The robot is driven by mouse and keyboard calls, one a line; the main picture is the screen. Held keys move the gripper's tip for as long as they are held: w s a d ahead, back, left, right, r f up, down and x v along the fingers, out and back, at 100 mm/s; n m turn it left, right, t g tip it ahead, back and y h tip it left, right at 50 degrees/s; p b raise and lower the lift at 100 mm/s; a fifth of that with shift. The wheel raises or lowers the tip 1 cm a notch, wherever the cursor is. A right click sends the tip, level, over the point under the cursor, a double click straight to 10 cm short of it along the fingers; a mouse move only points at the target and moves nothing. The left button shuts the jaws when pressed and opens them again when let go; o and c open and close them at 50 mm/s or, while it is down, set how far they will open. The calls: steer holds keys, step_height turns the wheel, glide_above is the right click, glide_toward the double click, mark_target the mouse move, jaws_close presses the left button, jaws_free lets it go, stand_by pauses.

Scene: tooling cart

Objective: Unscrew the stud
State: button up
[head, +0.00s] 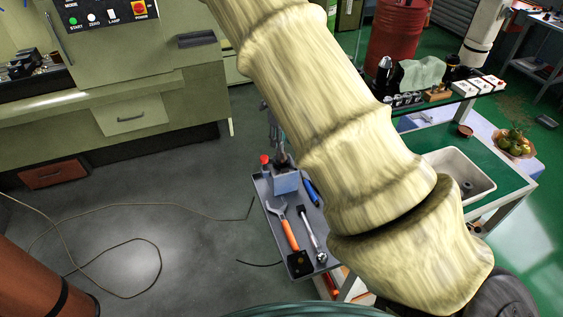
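A light-blue block (286,183) stands on the grey top of the tooling cart (268,205). A small dark part shows at the top of the block, under my gripper (279,155); I cannot tell whether it is the stud. My gripper points down just above the block, small and partly hidden behind my large cream arm. I cannot make out whether its fingers are open or shut, or whether they touch anything.
An orange-handled wrench (288,232), a ratchet (312,236), a blue-handled tool (311,191), a black square piece (299,262) and a red-topped item (264,161) share the cart top. A green bench (510,181) with a white bin (447,160) stands right. A cable (159,262) crosses the open floor left.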

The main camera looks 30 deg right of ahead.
jaws_close()
steer(key=n, duration=0.6)
steer(key=shift+n, duration=0.3)
steer(key=n, duration=0.5)
steer(key=shift+n, duration=0.3)
steer(key=shift+n, duration=0.5)
steer(key=n, duration=0.5)
